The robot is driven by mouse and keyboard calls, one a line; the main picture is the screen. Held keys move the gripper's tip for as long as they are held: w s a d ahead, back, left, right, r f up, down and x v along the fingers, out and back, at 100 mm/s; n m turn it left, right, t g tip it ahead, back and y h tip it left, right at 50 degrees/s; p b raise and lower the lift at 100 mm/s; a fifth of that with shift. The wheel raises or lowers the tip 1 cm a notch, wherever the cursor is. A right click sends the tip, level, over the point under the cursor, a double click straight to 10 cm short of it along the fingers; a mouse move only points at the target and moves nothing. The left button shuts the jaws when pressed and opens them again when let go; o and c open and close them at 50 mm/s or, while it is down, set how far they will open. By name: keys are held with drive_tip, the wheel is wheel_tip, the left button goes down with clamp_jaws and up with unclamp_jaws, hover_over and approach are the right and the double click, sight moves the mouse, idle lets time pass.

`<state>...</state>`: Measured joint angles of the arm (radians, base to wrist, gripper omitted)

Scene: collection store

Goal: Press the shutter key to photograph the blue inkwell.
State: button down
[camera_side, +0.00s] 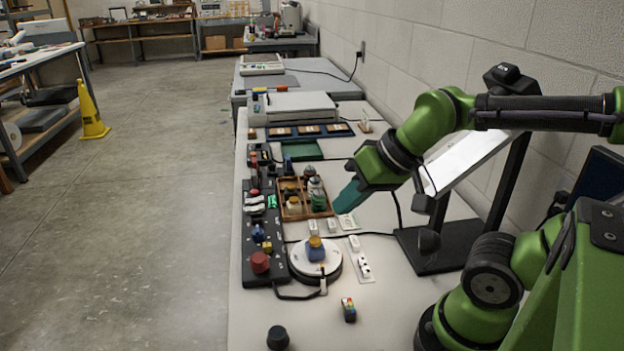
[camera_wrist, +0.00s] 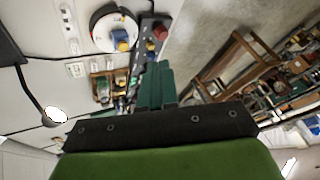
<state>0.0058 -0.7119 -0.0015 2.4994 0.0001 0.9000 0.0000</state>
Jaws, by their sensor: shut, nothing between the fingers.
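The blue inkwell (camera_side: 316,254) with a yellow-orange cap stands upright on a round white turntable (camera_side: 300,268). In the wrist view the inkwell (camera_wrist: 121,42) also sits on the turntable (camera_wrist: 101,39). A long black control panel (camera_side: 246,240) with several coloured keys and knobs lies left of the turntable, with a big red knob (camera_side: 260,262) near its front end. I cannot tell which control is the shutter key. My gripper (camera_side: 340,209) is shut and empty, above the table behind and right of the inkwell, apart from it. Its teal fingers (camera_wrist: 157,68) show in the wrist view.
A wooden tray (camera_side: 284,212) of small bottles stands behind the turntable. A black stand with a bright slanted panel (camera_side: 470,158) is at right. A black knob-like thing (camera_side: 278,338) and a small coloured block (camera_side: 348,310) lie in front. Cables cross the table.

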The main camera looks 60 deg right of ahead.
drive_tip(key=w+d+f+m+g, duration=0.1)
drive_tip(key=w+d+f+m, duration=0.15)
drive_tip(key=w, duration=0.65)
drive_tip(key=w+d+f+m, duration=0.15)
drive_tip(key=w+d, duration=0.25)
drive_tip(key=w, duration=0.5)
drive_tip(key=m+t+h, duration=0.3)
hover_over(257, 192)
wheel_tip(257, 192, down, 6)
drive_tip(key=shift+a+f, duration=0.1)
drive_tip(key=shift+f, duration=4.35)
drive_tip(key=shift+f, duration=0.4)
